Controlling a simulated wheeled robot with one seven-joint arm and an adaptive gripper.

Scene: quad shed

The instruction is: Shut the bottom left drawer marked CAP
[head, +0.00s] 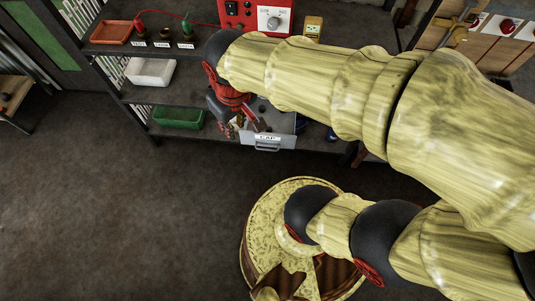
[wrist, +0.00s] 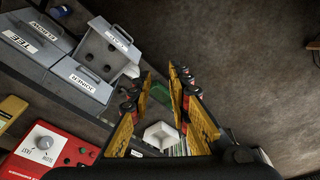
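The drawer marked CAP (head: 268,143) stands pulled out from the shelving in the head view, with its label and handle facing the room. It holds small dark pieces. My gripper (head: 239,121) is at the drawer's left side in the head view and hides part of it; I cannot tell whether they touch. In the wrist view an open grey drawer (wrist: 124,66) with dark pieces inside lies left of my gripper (wrist: 158,88). Its label is too small to read surely. The two yellow fingers are apart with nothing between them.
A white bin (head: 151,72) and a green tray (head: 178,118) are on the shelves to the left. The floor at left is clear.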

